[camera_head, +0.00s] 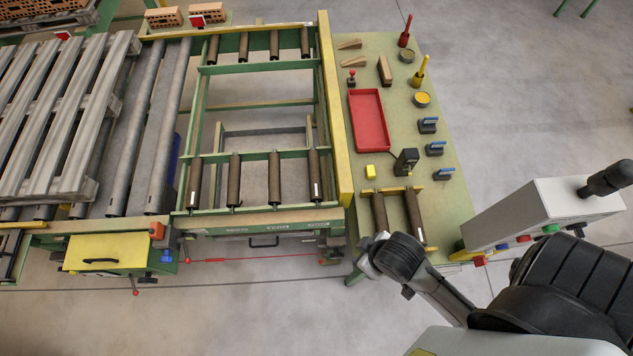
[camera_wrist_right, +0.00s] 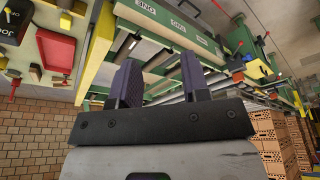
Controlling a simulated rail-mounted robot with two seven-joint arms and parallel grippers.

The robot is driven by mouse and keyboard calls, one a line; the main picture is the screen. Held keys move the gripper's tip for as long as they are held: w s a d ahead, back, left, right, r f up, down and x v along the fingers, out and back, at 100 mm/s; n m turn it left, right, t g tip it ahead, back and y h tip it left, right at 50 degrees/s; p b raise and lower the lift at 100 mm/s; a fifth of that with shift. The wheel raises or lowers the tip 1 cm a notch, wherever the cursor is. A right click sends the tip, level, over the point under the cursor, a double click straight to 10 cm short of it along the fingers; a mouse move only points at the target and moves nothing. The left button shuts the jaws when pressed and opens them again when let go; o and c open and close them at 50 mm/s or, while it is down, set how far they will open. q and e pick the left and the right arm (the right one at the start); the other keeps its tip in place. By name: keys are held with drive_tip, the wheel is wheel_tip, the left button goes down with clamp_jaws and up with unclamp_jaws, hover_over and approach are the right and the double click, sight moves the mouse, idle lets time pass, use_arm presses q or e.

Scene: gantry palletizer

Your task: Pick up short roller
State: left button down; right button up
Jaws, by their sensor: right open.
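Two short brown rollers, a left one (camera_head: 380,212) and a right one (camera_head: 414,214), lie side by side on a small yellow rack at the near end of the green side table. More short brown rollers (camera_head: 234,180) sit in two rows in the green conveyor frame. My right arm comes in from the lower right of the head view, its dark joint just below the rack; its fingers cannot be made out there. In the right wrist view my right gripper (camera_wrist_right: 160,84) is open and empty, with the conveyor frame beyond its fingers. My left gripper is not in view.
The side table (camera_head: 448,205) also holds a red tray (camera_head: 369,120), blue-handled blocks and small tools. A yellow rail (camera_head: 335,110) stands between table and conveyor. A grey control box (camera_head: 540,212) stands right of the table. A wooden pallet (camera_head: 62,115) lies far left.

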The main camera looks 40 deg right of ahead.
drive_tip(key=shift+w+d+r, duration=0.2)
drive_tip(key=shift+w+d, duration=0.55)
drive_tip(key=shift+w, duration=0.05)
drive_tip(key=o, duration=0.7)
drive_tip(key=shift+s+a+f, duration=0.1)
drive_tip(key=shift+s+a, duration=0.15)
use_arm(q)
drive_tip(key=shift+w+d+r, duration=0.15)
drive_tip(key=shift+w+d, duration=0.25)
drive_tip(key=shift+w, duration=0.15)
use_arm(e)
drive_tip(key=shift+o, duration=0.2)
